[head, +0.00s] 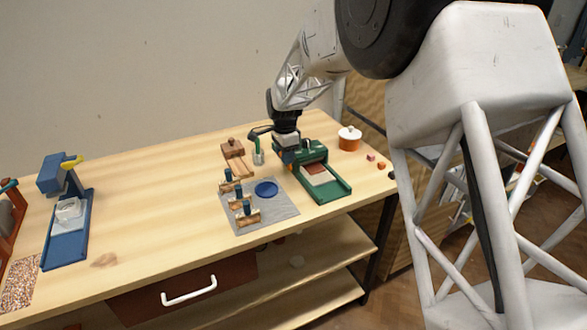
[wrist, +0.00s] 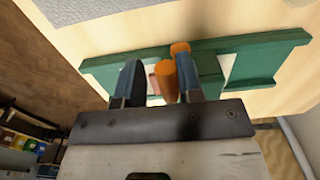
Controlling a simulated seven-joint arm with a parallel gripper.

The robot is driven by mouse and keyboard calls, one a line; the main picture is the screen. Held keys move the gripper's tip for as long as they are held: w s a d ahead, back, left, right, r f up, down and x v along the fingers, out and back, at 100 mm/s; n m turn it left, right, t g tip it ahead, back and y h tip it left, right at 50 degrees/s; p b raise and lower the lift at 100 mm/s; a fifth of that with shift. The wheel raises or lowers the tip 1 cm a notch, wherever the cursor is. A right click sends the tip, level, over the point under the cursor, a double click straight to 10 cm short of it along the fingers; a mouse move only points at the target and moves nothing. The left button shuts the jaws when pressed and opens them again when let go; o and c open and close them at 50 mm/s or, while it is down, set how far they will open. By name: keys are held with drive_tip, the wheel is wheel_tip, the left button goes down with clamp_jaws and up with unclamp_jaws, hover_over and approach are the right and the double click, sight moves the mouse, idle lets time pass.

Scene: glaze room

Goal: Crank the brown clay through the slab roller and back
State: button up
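The green slab roller (head: 341,190) stands toward the right of the table in the head view; its green frame (wrist: 270,46) also shows in the wrist view. The brown clay (head: 316,169) lies on a pale sheet (head: 322,179) on the roller's bed, close to the roller. My gripper (head: 288,157) is at the roller's left side. In the wrist view its two blue fingers (wrist: 157,78) stand apart. An orange handle (wrist: 167,82) shows between them, nearer the right finger; I cannot tell whether that finger touches it. The fingers hide part of the roller.
An orange pot with a white lid (head: 350,138) stands right of the roller. A grey mat (head: 263,219) with wooden-based tools and a blue disc (head: 266,189) lies left of it. The table's left middle is clear.

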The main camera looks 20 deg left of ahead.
drive_tip(key=shift+s+d, duration=0.1)
drive_tip(key=shift+s+d+f, duration=0.5)
drive_tip(key=shift+s+d, duration=0.3)
drive_tip(key=shift+f, duration=0.1)
drive_tip(key=shift+s+d+f, duration=0.65)
drive_tip(key=shift+f, duration=0.1)
drive_tip(key=shift+w+a, duration=0.3)
idle(0.4)
idle(0.3)
wheel_tip(320, 180, up, 7)
idle(0.8)
